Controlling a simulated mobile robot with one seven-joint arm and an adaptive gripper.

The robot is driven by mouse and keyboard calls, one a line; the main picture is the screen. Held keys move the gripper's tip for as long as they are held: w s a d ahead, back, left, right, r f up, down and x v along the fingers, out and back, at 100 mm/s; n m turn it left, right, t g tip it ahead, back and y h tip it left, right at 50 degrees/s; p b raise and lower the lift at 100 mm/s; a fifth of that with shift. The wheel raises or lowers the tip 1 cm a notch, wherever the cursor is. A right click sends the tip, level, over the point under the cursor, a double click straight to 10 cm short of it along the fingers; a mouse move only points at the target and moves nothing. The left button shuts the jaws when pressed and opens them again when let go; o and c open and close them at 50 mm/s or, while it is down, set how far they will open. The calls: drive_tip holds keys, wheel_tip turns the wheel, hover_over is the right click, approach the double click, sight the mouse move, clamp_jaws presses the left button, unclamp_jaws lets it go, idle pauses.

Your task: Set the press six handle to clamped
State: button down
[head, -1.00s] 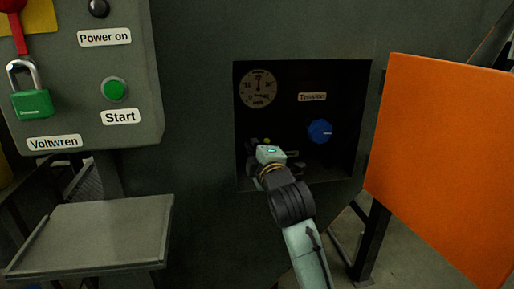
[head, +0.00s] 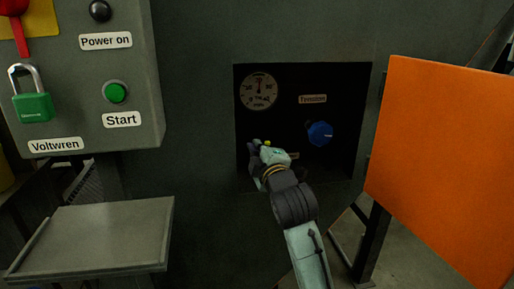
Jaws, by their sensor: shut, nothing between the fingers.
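My gripper (head: 254,148) is inside the dark recess (head: 345,172) in the machine's front, at its lower left, and is seen from behind. Its fingers are small and dark here, and they are shut with nothing seen between them. I cannot make out the press six handle; my gripper and wrist cover the lower left of the recess. A small yellow-green spot shows at the top of my gripper, and I cannot tell what it belongs to. A label behind my wrist is mostly covered.
A round gauge (head: 259,91) and a blue knob (head: 320,134) under a label sit in the recess. An orange panel (head: 440,165) stands close on the right. A control box (head: 75,118) with a green padlock (head: 33,106) and a grey shelf (head: 95,235) are on the left.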

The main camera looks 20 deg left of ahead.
drive_tip(key=shift+w+d+r+m, duration=0.1)
drive_tip(key=shift+d+r+m, duration=0.1)
drive_tip(key=shift+m, duration=0.4)
drive_tip(key=w+d+m+p, duration=0.1)
drive_tip(key=m, duration=0.3)
drive_tip(key=w+d+m+p, duration=0.1)
drive_tip(key=d+m, duration=0.1)
drive_tip(key=m, duration=0.3)
drive_tip(key=w+d+f+m+t+p, duration=0.1)
drive_tip(key=m, duration=0.3)
drive_tip(key=shift+d+m+h, duration=0.2)
drive_tip(key=shift+m+h, duration=0.1)
drive_tip(key=shift+f, duration=0.15)
idle(0.3)
drive_tip(key=shift+s+d, duration=0.1)
drive_tip(key=shift+d, duration=0.05)
idle(0.5)
